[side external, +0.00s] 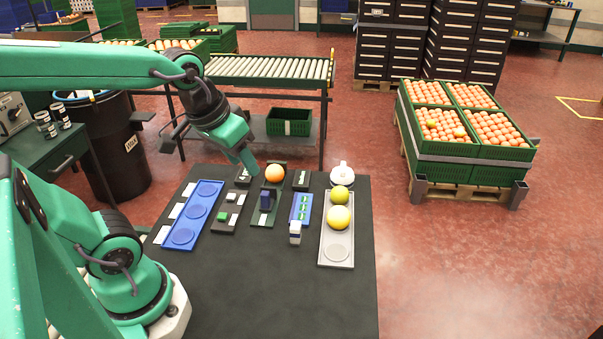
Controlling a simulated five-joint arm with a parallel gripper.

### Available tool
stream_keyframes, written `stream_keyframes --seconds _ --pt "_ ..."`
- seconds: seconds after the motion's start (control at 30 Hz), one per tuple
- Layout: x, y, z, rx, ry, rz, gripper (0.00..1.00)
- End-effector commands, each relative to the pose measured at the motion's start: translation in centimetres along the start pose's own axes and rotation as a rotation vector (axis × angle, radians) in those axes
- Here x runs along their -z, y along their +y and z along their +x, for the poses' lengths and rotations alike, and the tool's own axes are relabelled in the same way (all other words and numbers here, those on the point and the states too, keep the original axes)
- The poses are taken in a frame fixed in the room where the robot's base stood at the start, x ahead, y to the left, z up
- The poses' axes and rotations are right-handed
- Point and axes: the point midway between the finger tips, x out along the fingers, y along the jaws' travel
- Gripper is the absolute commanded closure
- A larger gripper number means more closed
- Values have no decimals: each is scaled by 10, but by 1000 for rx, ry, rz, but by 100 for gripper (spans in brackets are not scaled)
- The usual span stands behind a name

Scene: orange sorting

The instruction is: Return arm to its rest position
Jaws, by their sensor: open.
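My green arm reaches in from the left over the dark table (345,300). My gripper (248,162) is at the back of the table, pointing down, open with nothing seen in it. It is just left of an orange (275,173) and looks apart from it. The orange sits on a dark holder at the back middle. The far finger is hard to make out.
A blue tray (181,237) with empty round recesses lies left. A grey tray (337,266) at right holds a yellow fruit (339,217) and a yellow-green fruit (340,194). Small blocks (295,232) stand between. A roller conveyor (270,68) is behind; the front table is clear.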

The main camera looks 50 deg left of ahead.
Motion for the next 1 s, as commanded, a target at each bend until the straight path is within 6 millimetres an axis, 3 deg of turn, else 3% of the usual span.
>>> stream_keyframes --seconds 0.33,1.0 --pt "-25 11 -20 -29 89 134 58" --pt "-27 11 -21 -31 94 145 58"
